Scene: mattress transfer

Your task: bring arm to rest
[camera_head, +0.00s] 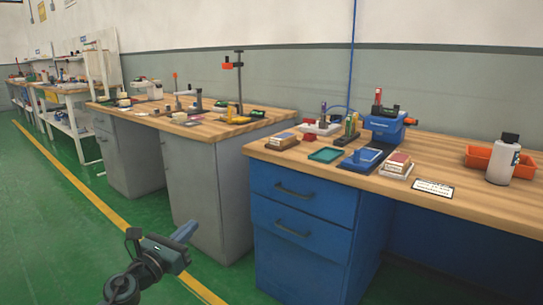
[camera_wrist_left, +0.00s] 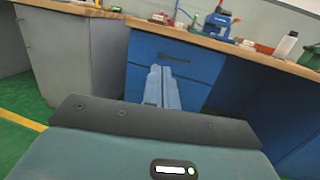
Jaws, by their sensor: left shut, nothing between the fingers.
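My left gripper (camera_head: 186,232) is low at the bottom left of the head view, above the green floor and in front of the workbenches. Its fingers are together with nothing between them and point up and to the right. In the left wrist view the shut fingers (camera_wrist_left: 162,88) point toward the blue drawer cabinet (camera_wrist_left: 205,65), apart from it as far as I can tell. The same blue cabinet (camera_head: 300,215) stands right of the gripper in the head view. My right gripper is in neither view.
A wooden bench top (camera_head: 455,190) carries a blue vise (camera_head: 384,126), an orange bin (camera_head: 482,157), a white bottle (camera_head: 502,160) and small trays. A grey cabinet (camera_head: 205,195) stands to the left. The green floor (camera_head: 60,240) with a yellow line is clear.

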